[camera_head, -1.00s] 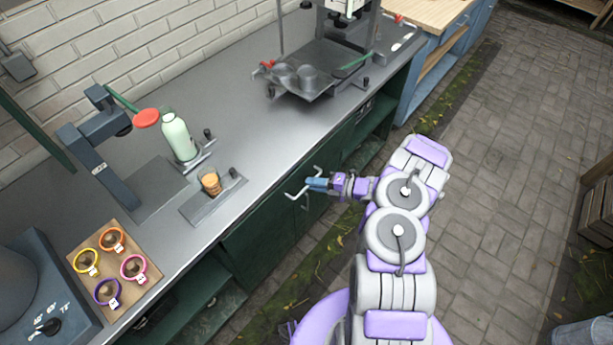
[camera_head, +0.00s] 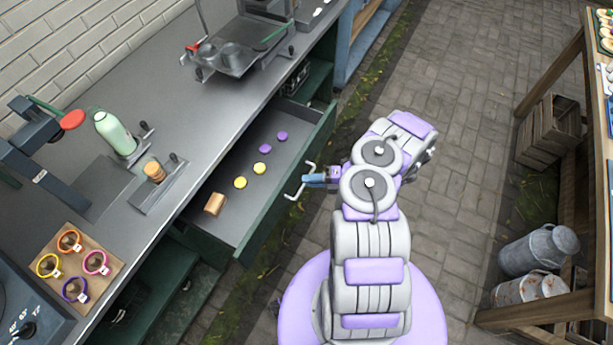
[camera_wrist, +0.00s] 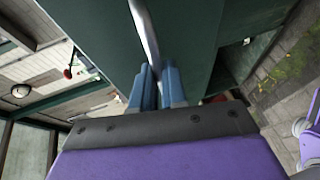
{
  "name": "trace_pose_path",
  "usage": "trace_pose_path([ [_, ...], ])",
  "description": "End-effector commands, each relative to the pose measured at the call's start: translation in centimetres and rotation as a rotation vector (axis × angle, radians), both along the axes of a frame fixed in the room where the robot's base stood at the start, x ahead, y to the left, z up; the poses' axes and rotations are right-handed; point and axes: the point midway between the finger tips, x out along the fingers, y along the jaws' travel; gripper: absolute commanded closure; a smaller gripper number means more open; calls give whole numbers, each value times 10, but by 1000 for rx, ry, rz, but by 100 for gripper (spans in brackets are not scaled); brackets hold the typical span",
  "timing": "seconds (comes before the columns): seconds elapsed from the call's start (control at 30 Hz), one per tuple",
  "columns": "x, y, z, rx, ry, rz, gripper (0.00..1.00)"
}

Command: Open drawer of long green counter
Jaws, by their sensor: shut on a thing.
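The long green counter has a grey metal top (camera_head: 133,90). Its green drawer (camera_head: 290,186) is pulled well out in the head view. Inside lie two yellow discs (camera_head: 240,182), two purple discs (camera_head: 281,136) and a small brown block (camera_head: 214,204). My gripper (camera_head: 308,180) is at the drawer's white bar handle (camera_head: 294,195), on the outer side of the front. In the wrist view, the blue fingers (camera_wrist: 157,88) are shut on the handle bar (camera_wrist: 144,32), close to the green drawer front (camera_wrist: 188,35). The fingertips partly hide the bar.
On the counter stand a green bottle (camera_head: 115,133), a wooden tray (camera_head: 75,294) with several coloured rings, and a grey metal machine (camera_head: 240,50). A wooden table (camera_head: 565,75), crate (camera_head: 549,133) and milk can (camera_head: 538,251) stand at right. Paving (camera_head: 470,150) between is clear.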

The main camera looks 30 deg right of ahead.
Motion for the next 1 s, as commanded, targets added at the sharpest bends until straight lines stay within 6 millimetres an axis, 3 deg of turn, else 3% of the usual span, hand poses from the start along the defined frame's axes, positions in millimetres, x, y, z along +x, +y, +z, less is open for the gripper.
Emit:
trace_pose_path([
  [0.13, -8, -3, -4, 1, 8, 10, 100],
  [0.53, -9, -4, -4, 2, 7, 11, 100],
  [0.57, -9, -4, -4, 2, 7, 10, 86],
  [0.8, -9, -5, -2, 4, 3, 9, 63],
  [1.0, -9, -6, -2, 7, 2, 9, 62],
])
